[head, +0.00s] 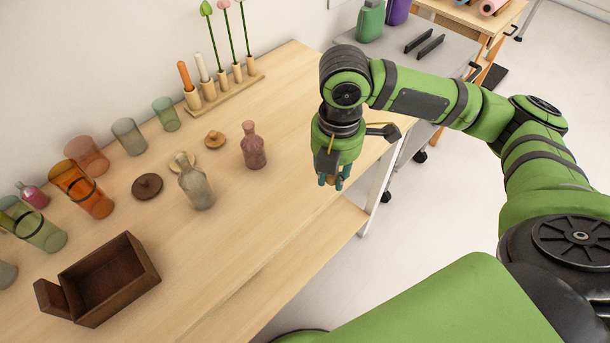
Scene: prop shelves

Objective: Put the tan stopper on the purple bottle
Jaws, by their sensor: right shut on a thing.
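My right gripper (333,181) points down above the table near its right front edge. Its teal fingertips are shut on a small tan-brown piece, the tan stopper (331,180), mostly hidden between them. A mauve-purple bottle (254,150) stands upright on the table, to the left of the gripper and apart from it. Its narrow neck points up, and I see no stopper on it. My left gripper is not in view.
A grey-beige bottle (196,188) stands left of the purple one, near round wooden lids (147,186). Several coloured glasses (130,137) and a peg rack (225,91) line the back. A brown wooden box (108,280) is at front left. The table's right front is clear.

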